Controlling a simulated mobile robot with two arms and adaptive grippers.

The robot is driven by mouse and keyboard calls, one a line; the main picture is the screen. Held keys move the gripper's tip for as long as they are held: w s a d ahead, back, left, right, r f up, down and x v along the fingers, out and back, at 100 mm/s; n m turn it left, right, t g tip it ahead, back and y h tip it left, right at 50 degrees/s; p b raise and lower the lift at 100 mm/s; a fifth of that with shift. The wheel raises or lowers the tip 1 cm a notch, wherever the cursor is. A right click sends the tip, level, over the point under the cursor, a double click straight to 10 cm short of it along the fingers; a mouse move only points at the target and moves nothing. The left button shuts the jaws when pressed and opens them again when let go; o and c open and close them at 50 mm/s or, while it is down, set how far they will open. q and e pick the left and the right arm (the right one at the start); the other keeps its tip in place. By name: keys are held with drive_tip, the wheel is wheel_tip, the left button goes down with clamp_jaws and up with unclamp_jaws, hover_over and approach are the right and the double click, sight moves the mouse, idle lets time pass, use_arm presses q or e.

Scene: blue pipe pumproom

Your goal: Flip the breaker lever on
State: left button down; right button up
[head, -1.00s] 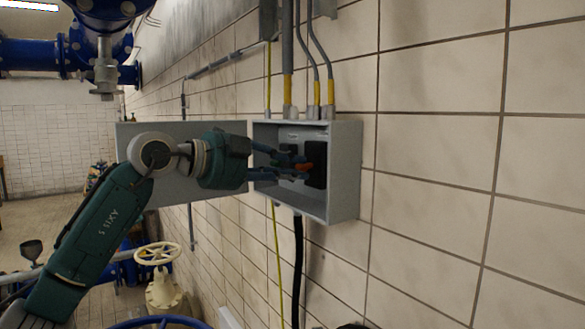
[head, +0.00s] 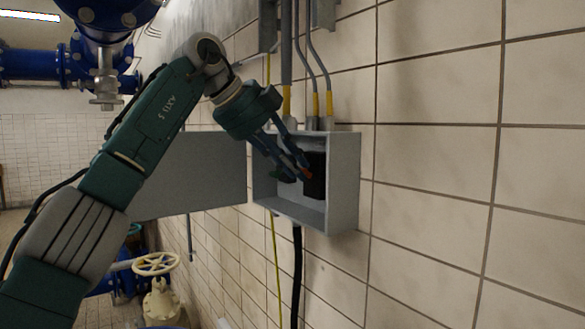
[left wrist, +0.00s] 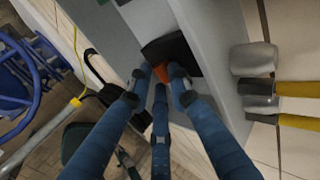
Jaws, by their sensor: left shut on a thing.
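A grey breaker box (head: 343,180) is fixed to the tiled wall, its door (head: 195,172) swung open to the left. Inside it sits a black breaker (head: 317,176) with a small orange-red lever (head: 308,174). My left gripper (head: 293,176) reaches into the box from the upper left, its fingers slanting down. It is shut on the lever. The left wrist view shows the orange lever (left wrist: 160,72) between the blue fingertips, in front of the black breaker (left wrist: 172,50). The fingers hide part of the lever. My right gripper is not in view.
Grey conduits with yellow bands (head: 329,103) enter the box top. A black cable (head: 297,275) and a yellow-green wire hang below. A cream handwheel valve (head: 156,265) stands at lower left, with blue pipes (head: 110,15) at upper left. The wall right of the box is bare.

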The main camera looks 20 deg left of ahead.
use_arm(q)
drive_tip(key=shift+f, duration=0.2)
idle(0.4)
drive_tip(key=c, duration=1.6)
unclamp_jaws()
drive_tip(key=shift+o, duration=0.2)
drive_tip(key=shift+r, duration=0.15)
drive_tip(key=v, duration=0.8)
drive_tip(key=shift+w, duration=0.1)
